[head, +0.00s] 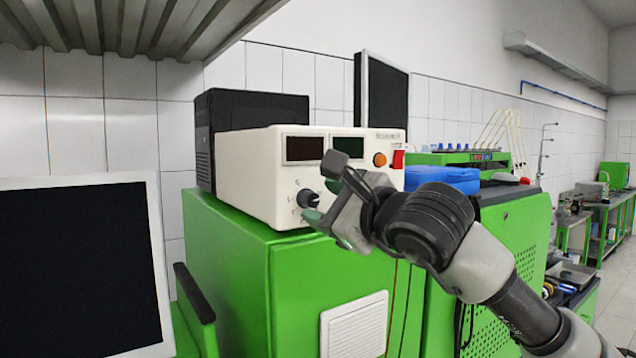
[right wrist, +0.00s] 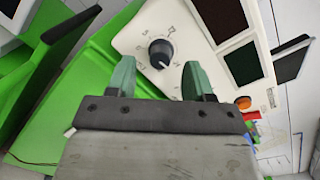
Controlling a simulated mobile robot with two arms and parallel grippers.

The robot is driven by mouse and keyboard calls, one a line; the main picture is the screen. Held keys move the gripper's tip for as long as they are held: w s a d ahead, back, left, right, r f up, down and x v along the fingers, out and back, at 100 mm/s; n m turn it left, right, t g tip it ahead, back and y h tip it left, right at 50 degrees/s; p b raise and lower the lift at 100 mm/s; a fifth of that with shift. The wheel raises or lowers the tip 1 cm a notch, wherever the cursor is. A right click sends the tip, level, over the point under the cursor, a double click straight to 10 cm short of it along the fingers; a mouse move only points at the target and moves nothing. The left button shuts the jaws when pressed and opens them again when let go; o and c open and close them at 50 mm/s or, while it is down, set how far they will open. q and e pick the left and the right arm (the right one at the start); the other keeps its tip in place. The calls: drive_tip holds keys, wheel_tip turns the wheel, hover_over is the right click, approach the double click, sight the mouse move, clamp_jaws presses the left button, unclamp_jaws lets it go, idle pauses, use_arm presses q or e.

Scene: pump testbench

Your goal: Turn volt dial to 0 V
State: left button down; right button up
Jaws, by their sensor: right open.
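The volt dial (head: 308,198) is a dark round knob on the front of a white power supply (head: 250,180), low on the panel with printed marks around it. In the right wrist view the dial (right wrist: 160,52) shows between and beyond the fingertips, with a pale pointer line toward the lower right. My right gripper (head: 322,196) is at the panel, its green-tipped fingers spread at the dial. In the right wrist view the gripper (right wrist: 157,75) is open and empty; I cannot tell whether a finger touches the dial. My left gripper is not in view.
The power supply stands on a green cabinet (head: 225,250). Its panel has two dark displays (head: 305,149), an orange button (head: 380,160) and a red switch (head: 398,159). A blue box (head: 440,180) is at its right. A monitor (head: 80,265) stands at the left front.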

drive_tip(key=shift+p+x, duration=0.35)
drive_tip(key=shift+x, duration=0.8)
drive_tip(key=shift+d, duration=0.1)
